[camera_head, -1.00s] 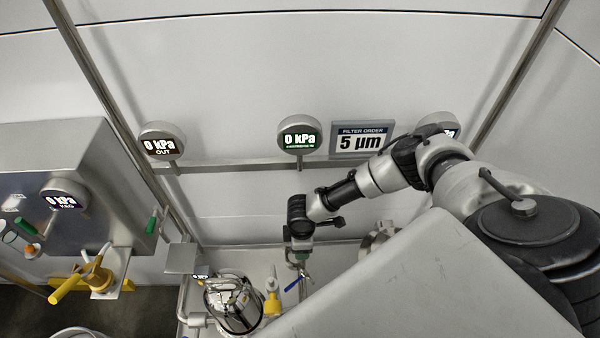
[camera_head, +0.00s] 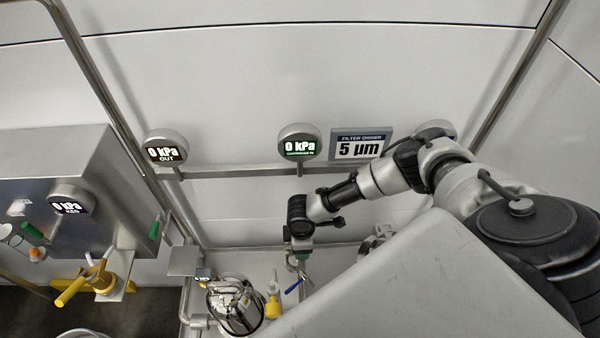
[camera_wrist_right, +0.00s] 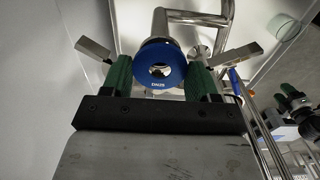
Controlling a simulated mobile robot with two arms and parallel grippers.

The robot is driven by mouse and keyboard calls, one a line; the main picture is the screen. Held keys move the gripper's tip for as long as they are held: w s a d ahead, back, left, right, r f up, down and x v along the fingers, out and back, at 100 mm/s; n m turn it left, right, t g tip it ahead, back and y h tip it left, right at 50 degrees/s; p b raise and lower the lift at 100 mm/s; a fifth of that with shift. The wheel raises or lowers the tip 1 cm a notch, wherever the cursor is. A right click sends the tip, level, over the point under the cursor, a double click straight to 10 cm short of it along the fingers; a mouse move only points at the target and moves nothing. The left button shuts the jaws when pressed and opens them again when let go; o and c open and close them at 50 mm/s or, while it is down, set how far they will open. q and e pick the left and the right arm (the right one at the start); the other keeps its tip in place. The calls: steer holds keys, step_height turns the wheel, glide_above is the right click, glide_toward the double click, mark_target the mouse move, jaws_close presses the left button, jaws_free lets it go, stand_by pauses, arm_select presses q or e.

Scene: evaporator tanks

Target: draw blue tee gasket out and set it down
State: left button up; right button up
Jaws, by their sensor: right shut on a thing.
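In the head view my right gripper (camera_head: 299,258) is beside the rear of the steel tank, and the gasket cannot be made out there. My left gripper is not in view.
A steel tank (camera_head: 233,306), a yellow bottle (camera_head: 273,303) and a blue-handled valve (camera_head: 293,286) crowd near the gripper. Gauges (camera_head: 298,142) and a "5 µm" filter sign (camera_head: 360,145) are on the wall rail. A steel box (camera_head: 70,190) is at left.

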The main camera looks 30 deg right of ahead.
steer(key=shift+r+p, duration=2.1)
steer(key=shift+r, duration=0.5)
